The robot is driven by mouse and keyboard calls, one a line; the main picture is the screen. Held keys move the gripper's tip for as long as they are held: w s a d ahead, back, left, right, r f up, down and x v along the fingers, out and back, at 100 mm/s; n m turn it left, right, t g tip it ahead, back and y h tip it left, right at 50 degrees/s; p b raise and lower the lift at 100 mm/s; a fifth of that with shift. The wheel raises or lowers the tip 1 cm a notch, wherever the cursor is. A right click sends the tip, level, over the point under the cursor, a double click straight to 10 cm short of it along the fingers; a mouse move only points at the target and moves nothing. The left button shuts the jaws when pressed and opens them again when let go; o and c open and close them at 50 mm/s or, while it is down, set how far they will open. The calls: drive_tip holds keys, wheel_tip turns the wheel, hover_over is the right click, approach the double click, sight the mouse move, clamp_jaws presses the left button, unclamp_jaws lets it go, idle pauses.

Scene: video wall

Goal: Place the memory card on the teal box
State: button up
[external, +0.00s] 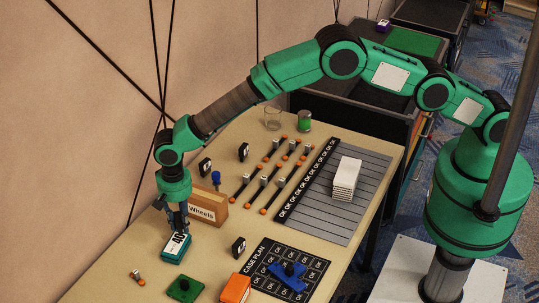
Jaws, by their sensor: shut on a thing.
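The teal box (173,258) sits on the table at the lower left, with a white top bearing dark marks. My gripper (179,231) points down right above it, its fingers shut on a small dark-and-white thing. That thing appears to be the memory card (180,238), at or just over the box's top. I cannot tell whether it touches the box, as the fingers hide part of it.
A wooden box labelled "Wheels" (207,208) stands close to the right of my gripper. Small black-and-white pieces (239,246) stand about the table. A green block (185,288), an orange box (235,289) and a blue piece (288,276) lie toward the front. A wall is behind.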

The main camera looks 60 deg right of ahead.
sight(179, 216)
drive_tip(key=shift+f, duration=1.3)
drive_tip(key=shift+f, duration=0.15)
drive_tip(key=o, duration=1.1)
drive_tip(key=shift+c, duration=0.2)
wheel_tip(179, 216, up, 12)
drive_tip(key=shift+r+p, duration=0.15)
drive_tip(key=shift+p, duration=0.5)
